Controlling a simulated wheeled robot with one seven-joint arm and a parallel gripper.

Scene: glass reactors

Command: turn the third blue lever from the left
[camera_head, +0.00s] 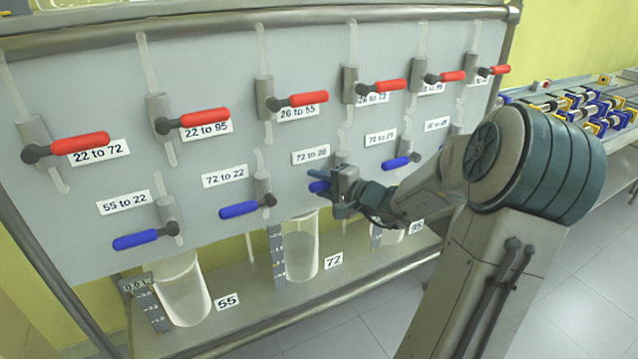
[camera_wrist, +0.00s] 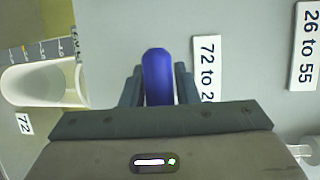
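The third blue lever from the left (camera_head: 318,187) is on the grey panel under the label "72 to 20". My gripper (camera_head: 325,184) is at its handle, and my wrist partly hides the lever's pivot. In the wrist view the blue handle (camera_wrist: 157,78) points away from the palm, between the two fingers. The fingers (camera_wrist: 158,90) lie close along both sides of it with no clear gap, so the gripper looks shut on it. The other blue levers are the first (camera_head: 136,240), the second (camera_head: 239,209) and one to the right (camera_head: 396,163).
A row of red levers (camera_head: 80,143) runs above the blue ones. Glass vessels (camera_head: 183,290) stand on the shelf below the panel, with number labels. A bench with blue and yellow parts (camera_head: 580,105) is at the right. The tiled floor (camera_head: 350,335) in front is clear.

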